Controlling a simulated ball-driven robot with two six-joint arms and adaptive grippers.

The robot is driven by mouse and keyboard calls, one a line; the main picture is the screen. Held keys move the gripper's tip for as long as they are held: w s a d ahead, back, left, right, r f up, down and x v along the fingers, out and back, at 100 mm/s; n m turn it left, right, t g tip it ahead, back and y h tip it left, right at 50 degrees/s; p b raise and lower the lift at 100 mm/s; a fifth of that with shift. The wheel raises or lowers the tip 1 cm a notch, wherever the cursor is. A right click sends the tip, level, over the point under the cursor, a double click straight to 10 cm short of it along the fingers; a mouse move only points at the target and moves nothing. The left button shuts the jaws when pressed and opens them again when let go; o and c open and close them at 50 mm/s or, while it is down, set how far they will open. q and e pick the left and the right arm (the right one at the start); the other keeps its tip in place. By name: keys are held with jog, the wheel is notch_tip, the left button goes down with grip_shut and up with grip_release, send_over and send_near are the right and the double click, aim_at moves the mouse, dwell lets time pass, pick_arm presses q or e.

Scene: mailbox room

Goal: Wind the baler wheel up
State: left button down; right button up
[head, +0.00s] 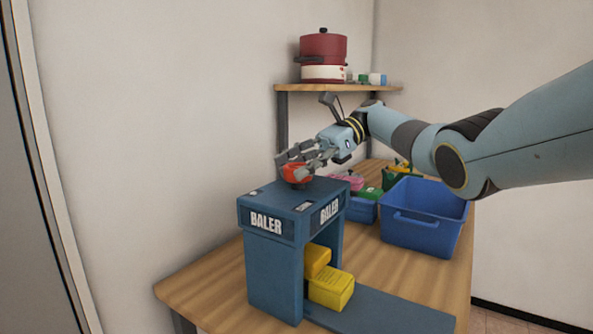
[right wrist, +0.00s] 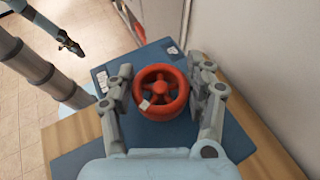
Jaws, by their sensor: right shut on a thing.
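The baler (head: 272,262) is a dark blue press standing on the wooden table, lettered BALER on its faces. Its red wheel (head: 297,173) sits on top; in the right wrist view the wheel (right wrist: 162,92) shows its spokes and a small pale patch on the lower left rim. My right gripper (head: 302,160) reaches in from the right over the baler, its fingers shut on the wheel from both sides. These fingers partly cover the wheel in the head view. My left gripper (right wrist: 72,45) shows small at the upper left of the right wrist view, away from the baler.
Yellow blocks (head: 331,288) sit in the baler's opening. A blue bin (head: 425,218) stands to the right, with several small coloured items behind the baler. A shelf (head: 337,88) above holds a red pot (head: 323,54). A wall is close behind the baler.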

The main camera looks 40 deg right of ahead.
aim_at(297, 165)
jog(key=shift+f, duration=0.1)
jog(key=o, duration=1.2)
notch_tip(297, 165, up, 10)
jog(key=shift+r, duration=0.1)
